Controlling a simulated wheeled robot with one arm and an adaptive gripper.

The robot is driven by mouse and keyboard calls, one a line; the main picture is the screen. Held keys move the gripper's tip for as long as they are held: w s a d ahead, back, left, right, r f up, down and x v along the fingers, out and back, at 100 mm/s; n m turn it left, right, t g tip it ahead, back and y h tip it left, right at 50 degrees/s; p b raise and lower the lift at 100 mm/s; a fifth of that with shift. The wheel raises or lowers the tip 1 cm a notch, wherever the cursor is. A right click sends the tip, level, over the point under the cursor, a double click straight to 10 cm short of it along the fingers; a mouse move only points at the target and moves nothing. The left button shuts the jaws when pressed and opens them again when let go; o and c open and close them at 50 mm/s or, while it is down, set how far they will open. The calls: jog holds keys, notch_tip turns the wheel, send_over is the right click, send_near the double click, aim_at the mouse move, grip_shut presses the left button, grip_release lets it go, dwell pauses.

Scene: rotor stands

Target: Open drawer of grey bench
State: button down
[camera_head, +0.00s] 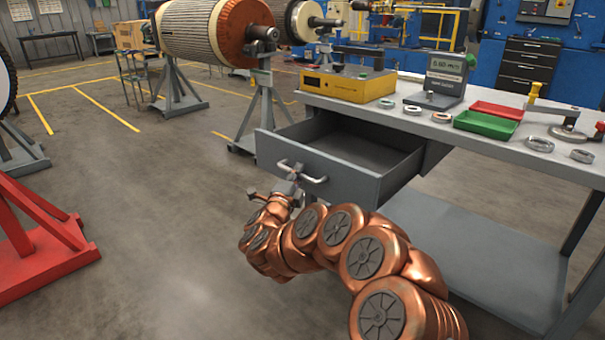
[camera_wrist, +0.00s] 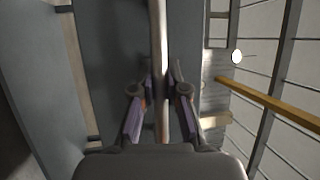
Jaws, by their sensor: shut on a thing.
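The grey bench (camera_head: 390,118) stands at the right in the head view. Its drawer (camera_head: 330,172) is pulled well out, and the inside that shows is empty. The drawer's bar handle (camera_head: 317,180) is on its front panel. My gripper (camera_head: 291,174) is at the handle, with its fingers around the bar. In the wrist view the handle (camera_wrist: 157,45) runs up the picture between the two fingers (camera_wrist: 160,108), and the drawer front (camera_wrist: 110,50) lies behind it. My gripper is shut on the handle.
On the bench top are a yellow box (camera_head: 345,84), a display unit (camera_head: 440,80), a green tray (camera_head: 487,124), a red tray (camera_head: 497,110) and several metal rings. A rotor (camera_head: 215,30) rests on stands behind. A red stand (camera_head: 40,240) is at the left; open floor (camera_head: 150,200) lies between.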

jog(key=shift+a, duration=0.1)
jog(key=c, duration=1.2)
grip_release()
jog(key=v, duration=1.2)
jog(key=shift+r, duration=0.1)
